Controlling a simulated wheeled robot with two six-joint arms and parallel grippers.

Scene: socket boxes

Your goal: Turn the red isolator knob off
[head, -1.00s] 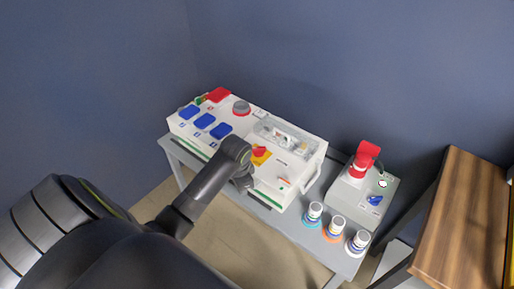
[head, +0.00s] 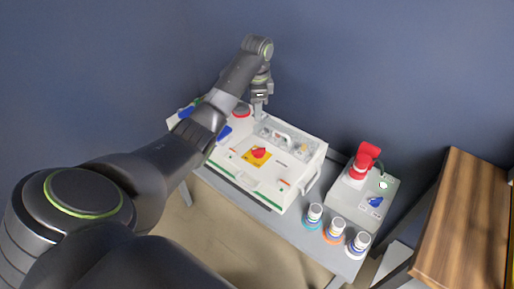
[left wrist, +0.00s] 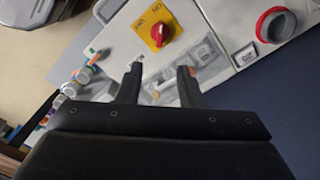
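The red isolator knob (head: 258,152) sits on a yellow plate on the front part of the white socket box (head: 228,160). In the left wrist view the knob (left wrist: 160,33) shows on its yellow plate with ON and OFF lettering; its exact setting is hard to read. My left gripper (head: 260,112) hangs above the back part of the box, behind the knob and apart from it. In the left wrist view its two fingers (left wrist: 160,78) are spread with nothing gripped between them. My right gripper is not in view.
A clear-covered panel (head: 285,140) is beside the knob. A grey box with a red plug (head: 364,160) and several small cylinders (head: 336,227) stand right. A wooden shelf (head: 465,220) is far right.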

